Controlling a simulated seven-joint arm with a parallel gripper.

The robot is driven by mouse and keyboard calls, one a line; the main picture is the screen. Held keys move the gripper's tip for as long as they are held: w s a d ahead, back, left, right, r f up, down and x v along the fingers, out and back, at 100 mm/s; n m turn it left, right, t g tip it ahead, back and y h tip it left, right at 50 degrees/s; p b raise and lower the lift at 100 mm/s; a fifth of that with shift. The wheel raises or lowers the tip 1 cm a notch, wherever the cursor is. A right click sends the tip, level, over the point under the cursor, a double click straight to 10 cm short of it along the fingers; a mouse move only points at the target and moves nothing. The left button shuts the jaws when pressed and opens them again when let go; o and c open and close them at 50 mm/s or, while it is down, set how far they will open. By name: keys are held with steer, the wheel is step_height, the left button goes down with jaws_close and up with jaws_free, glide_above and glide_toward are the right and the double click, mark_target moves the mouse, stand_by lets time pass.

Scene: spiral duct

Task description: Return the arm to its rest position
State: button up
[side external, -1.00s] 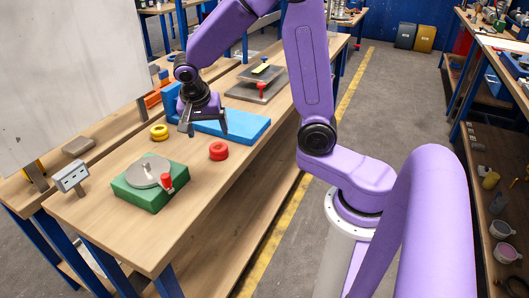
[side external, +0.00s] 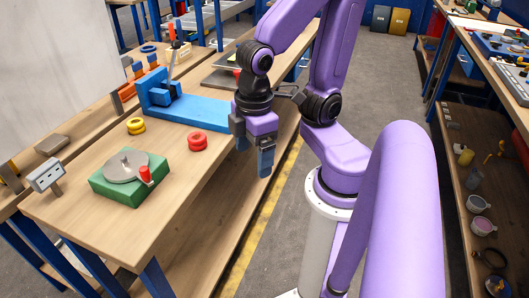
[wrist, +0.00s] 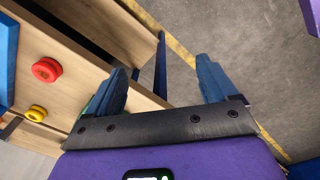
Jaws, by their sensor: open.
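My gripper (side external: 254,158) hangs pointing down beyond the right edge of the wooden bench (side external: 205,185), right of the blue fixture, in the side external view. In the wrist view my gripper (wrist: 165,85) shows two blue fingers spread apart with nothing between them. The bench edge and grey floor lie below it. My purple arm is folded back toward its base.
On the bench are a red ring (side external: 197,141), a yellow ring (side external: 136,126), a green block with a grey disc (side external: 128,176), a blue fixture (side external: 190,110) and a small grey box (side external: 46,175).

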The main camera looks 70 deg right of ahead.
steer(key=shift+s+d+n, duration=0.1)
steer(key=shift+s+n, duration=1)
steer(key=shift+s, duration=0.15)
